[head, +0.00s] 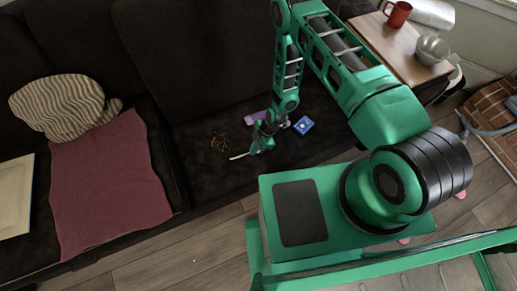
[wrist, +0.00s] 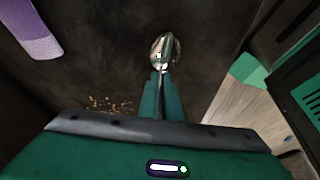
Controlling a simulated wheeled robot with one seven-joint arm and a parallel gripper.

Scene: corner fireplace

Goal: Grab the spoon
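A shiny metal spoon (wrist: 165,50) shows in the wrist view with its bowl beyond my fingertips. Its handle runs back between the two green fingers of my gripper (wrist: 161,82), which are close together on it. In the head view my gripper (head: 260,147) is low over the dark sofa seat (head: 195,170). A thin pale piece, seemingly part of the spoon (head: 238,156), sticks out to its left. The rest of the spoon is hidden there by the gripper. I cannot tell whether the spoon touches the seat.
A blue item (head: 303,125) and a purple item (head: 256,117) lie by my gripper. Small brown bits (head: 219,142) are scattered to its left. A red blanket (head: 105,185) and a striped cushion (head: 60,106) are farther left. A side table (head: 385,40) holds a red mug (head: 398,13) and a metal bowl (head: 432,50).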

